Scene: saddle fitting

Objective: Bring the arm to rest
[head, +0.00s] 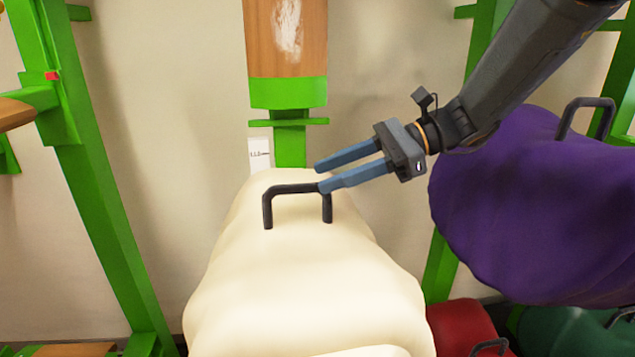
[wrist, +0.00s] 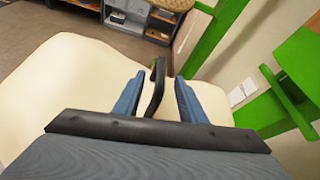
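My gripper (head: 320,177) is at the upper right of the cream saddle (head: 300,275) in the head view, coming in from the upper right. Its two blue fingers are apart. The saddle's black handle (head: 292,188) stands up from its top, and the nearer fingertip overlaps the handle's right corner in this view. In the wrist view the handle (wrist: 156,85) shows between the two fingers, with gaps at both sides. The gripper (wrist: 159,78) is open and holds nothing. The cream saddle (wrist: 70,90) lies below and beyond the fingers.
A purple saddle (head: 540,220) with a black handle is close under my arm at the right. Red (head: 465,325) and dark green (head: 570,330) saddles sit lower right. Green posts (head: 100,200) stand left and right. A wooden piece (head: 287,40) hangs above the cream saddle.

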